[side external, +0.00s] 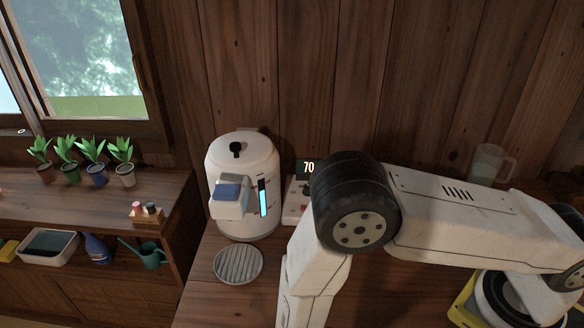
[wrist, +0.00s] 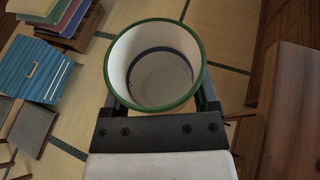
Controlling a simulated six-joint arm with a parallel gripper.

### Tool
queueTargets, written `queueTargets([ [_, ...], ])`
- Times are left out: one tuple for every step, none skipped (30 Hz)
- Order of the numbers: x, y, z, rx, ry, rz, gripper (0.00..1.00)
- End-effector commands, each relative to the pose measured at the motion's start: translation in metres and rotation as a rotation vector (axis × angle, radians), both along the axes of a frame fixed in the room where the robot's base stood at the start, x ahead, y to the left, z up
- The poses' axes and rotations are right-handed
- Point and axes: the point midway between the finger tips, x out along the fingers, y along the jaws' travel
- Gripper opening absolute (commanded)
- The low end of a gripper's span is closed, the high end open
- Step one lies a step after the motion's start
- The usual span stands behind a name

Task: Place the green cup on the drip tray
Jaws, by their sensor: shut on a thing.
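The green cup (wrist: 155,25) is white inside with a green rim and fills the upper middle of the wrist view. My gripper (wrist: 157,105) is shut on it, with a finger on either side. The cup looks empty, and tatami floor shows beyond it. In the side external view the cup and my gripper are hidden or out of frame. The drip tray (side external: 238,263) is a round, ribbed grey disc on the wooden counter. Nothing stands on it. It lies in front of the white water dispenser (side external: 243,175).
A small device with a "70" display (side external: 308,167) stands right of the dispenser, partly behind my arm. A clear pitcher (side external: 490,163) stands at the back right. Potted plants (side external: 95,160) line a shelf at left. In the wrist view, a wooden edge (wrist: 285,110) is at right.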

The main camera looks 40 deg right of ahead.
Motion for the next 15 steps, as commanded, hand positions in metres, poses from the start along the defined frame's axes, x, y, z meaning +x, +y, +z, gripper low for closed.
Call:
queueTargets([
  [0.0, -0.0001, -0.0043, 0.0, 0.0, 0.0, 0.14],
  [0.0002, 0.0002, -0.0057, 0.001, 0.0, 0.0, 0.14],
  [0.0002, 0.0003, -0.0073, 0.002, -0.001, 0.0, 0.14],
  [0.0002, 0.0002, -0.0082, 0.002, -0.001, 0.0, 0.14],
  [0.0001, 0.0001, -0.009, 0.002, -0.001, 0.0, 0.14],
  [0.0, 0.0001, -0.0097, 0.002, -0.001, 0.0, 0.14],
  [0.0, 0.0001, -0.01, 0.002, -0.001, 0.0, 0.14],
  [0.0, 0.0001, -0.01, 0.002, -0.001, 0.0, 0.14],
  [0.0002, -0.0001, -0.01, 0.002, -0.001, 0.0, 0.14],
  [0.0004, -0.0003, -0.0099, 0.002, -0.001, 0.0, 0.14],
  [0.001, -0.0007, -0.0098, 0.002, -0.001, 0.0, 0.14],
  [0.002, -0.0017, -0.0097, 0.002, -0.001, -0.001, 0.14],
  [0.0032, -0.0028, -0.0097, 0.002, -0.001, -0.001, 0.14],
  [0.0046, -0.004, -0.0097, 0.002, -0.001, -0.001, 0.14],
  [0.007, -0.0062, -0.0097, 0.002, -0.001, -0.002, 0.14],
])
